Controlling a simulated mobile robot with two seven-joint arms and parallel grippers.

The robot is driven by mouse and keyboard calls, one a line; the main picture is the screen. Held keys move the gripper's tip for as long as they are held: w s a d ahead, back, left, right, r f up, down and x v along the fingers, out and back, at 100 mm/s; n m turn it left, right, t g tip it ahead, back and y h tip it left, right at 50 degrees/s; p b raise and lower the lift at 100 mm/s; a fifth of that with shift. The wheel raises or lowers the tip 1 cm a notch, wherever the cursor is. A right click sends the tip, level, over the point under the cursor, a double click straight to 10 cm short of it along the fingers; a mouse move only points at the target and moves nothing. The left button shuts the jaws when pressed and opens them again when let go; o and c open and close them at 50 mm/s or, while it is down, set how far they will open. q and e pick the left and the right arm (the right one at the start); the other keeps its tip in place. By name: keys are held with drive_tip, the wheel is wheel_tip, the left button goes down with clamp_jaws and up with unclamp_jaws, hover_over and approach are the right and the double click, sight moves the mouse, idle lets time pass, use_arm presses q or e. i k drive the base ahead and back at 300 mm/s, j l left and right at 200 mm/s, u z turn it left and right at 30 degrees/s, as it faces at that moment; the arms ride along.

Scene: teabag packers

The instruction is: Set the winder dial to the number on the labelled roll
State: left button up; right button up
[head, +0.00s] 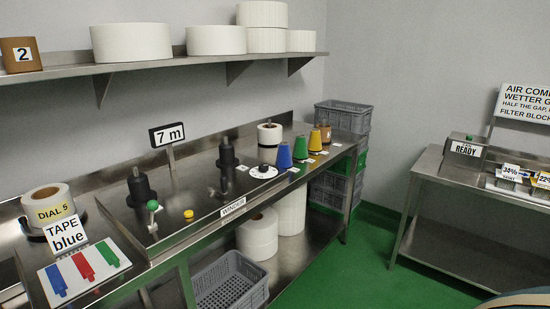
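A cream roll (48,198) at the far left of the steel bench wears a yellow label (56,212) reading "DIAL 5". A card (67,233) reading "TAPE blue" stands in front of it. The winder dial (263,171) looks to be the white disc with a black knob on the bench top, right of the black spindles; its setting is too small to read. A "WINDER" plate (233,208) is on the bench's front edge. Neither of my grippers is in view.
A "7 m" sign (167,134) stands behind the black spindles (140,187). A green-knobbed lever (152,206) and yellow button (188,214) are in front. Green floor (365,265) is clear.

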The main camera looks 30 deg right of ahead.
sight(264, 167)
drive_tip(key=i+l+z, duration=0.1)
drive_tip(key=i+l, duration=0.25)
drive_tip(key=l, duration=0.15)
drive_tip(key=i+l+z, duration=0.1)
drive_tip(key=i+l, duration=0.25)
drive_tip(key=l, duration=0.1)
